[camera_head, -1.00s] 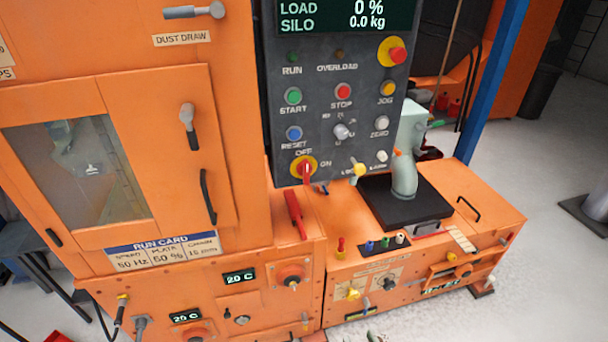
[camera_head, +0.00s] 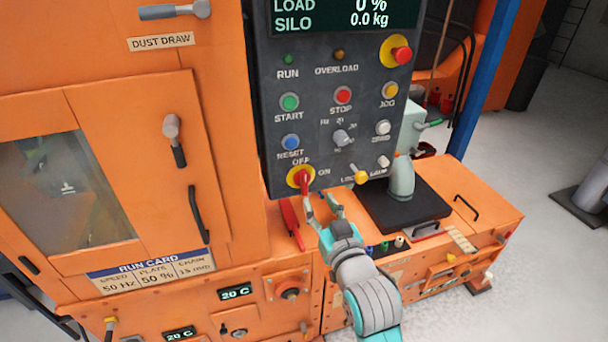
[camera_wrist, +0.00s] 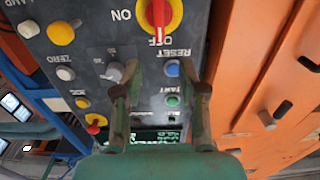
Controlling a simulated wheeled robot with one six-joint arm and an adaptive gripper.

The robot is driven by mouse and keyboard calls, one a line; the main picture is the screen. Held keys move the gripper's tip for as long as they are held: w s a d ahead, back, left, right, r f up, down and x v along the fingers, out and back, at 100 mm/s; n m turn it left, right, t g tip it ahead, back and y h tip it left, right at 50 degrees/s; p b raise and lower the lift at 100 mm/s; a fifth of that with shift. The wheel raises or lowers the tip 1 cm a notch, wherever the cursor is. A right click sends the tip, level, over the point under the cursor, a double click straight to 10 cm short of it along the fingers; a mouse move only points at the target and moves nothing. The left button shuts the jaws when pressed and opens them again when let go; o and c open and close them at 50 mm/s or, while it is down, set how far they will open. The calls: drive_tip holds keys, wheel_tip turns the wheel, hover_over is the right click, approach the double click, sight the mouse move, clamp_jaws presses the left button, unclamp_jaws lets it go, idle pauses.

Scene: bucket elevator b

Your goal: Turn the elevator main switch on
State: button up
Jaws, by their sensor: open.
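The main switch (camera_head: 301,178) is a red handle on a yellow disc at the lower left of the dark control panel. OFF is marked above it and ON to its right. The handle stands upright, in line with OFF. The switch also shows at the top of the upside-down wrist view (camera_wrist: 158,14). My gripper (camera_head: 323,203) is just below and to the right of the switch, its fingers apart and nothing between them. In the wrist view my gripper (camera_wrist: 160,92) points at the panel, with the switch beyond the fingertips. I cannot tell the exact gap to the handle.
Above the switch are the RESET button (camera_head: 290,142), START button (camera_head: 289,102) and a selector knob (camera_head: 341,137). A red handle (camera_head: 291,222) stands below left. The orange cabinet (camera_head: 228,130) borders the panel on the left.

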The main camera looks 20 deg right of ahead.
sight(306, 177)
drive_tip(key=w, duration=1)
drive_tip(key=shift+w, duration=0.25)
clamp_jaws()
